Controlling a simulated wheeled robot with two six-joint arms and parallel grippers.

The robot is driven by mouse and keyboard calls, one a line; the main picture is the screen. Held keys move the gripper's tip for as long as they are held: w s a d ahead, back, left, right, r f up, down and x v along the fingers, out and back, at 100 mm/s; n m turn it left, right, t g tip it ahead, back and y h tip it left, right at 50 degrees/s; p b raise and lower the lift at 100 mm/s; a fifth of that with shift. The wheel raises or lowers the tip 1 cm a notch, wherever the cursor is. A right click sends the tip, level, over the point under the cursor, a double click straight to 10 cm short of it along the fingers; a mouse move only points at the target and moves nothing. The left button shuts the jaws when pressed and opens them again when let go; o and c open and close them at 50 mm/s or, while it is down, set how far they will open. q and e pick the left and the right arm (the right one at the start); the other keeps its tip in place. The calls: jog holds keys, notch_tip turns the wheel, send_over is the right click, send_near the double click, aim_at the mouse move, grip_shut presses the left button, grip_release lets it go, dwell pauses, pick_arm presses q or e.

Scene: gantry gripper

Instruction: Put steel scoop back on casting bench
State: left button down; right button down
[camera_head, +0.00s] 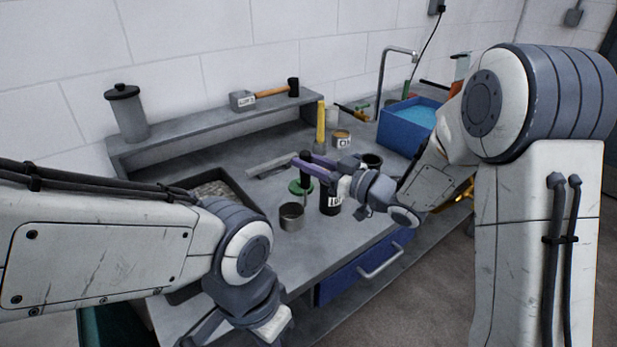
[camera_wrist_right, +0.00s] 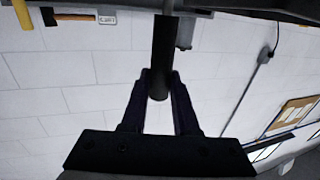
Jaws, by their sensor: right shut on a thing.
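My right gripper (camera_head: 307,164), with purple fingers, is above the casting bench (camera_head: 240,155). It is shut on an upright black handle (camera_head: 305,172), which also shows between the fingertips in the right wrist view (camera_wrist_right: 163,50). The handle's lower end is in front of a round green piece (camera_head: 295,187), and I cannot tell whether they are joined. I cannot make out a scoop bowl on the handle. A small steel cup (camera_head: 291,217) stands on the bench nearby. A long grey steel piece (camera_head: 270,166) lies behind. My left arm's fingers are out of view.
A dark labelled container (camera_head: 331,201) stands close to the right gripper. A yellow-handled tool (camera_head: 320,122), small cans (camera_head: 341,138) and a blue water tub (camera_head: 405,124) are farther back. A raised shelf (camera_head: 200,122) holds a hammer and a grey canister. A dark tray (camera_head: 232,180) lies left.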

aim_at(309, 178)
jog(key=shift+f, duration=2)
jog(key=shift+f, duration=0.15)
jog(key=c, duration=0.7)
grip_release()
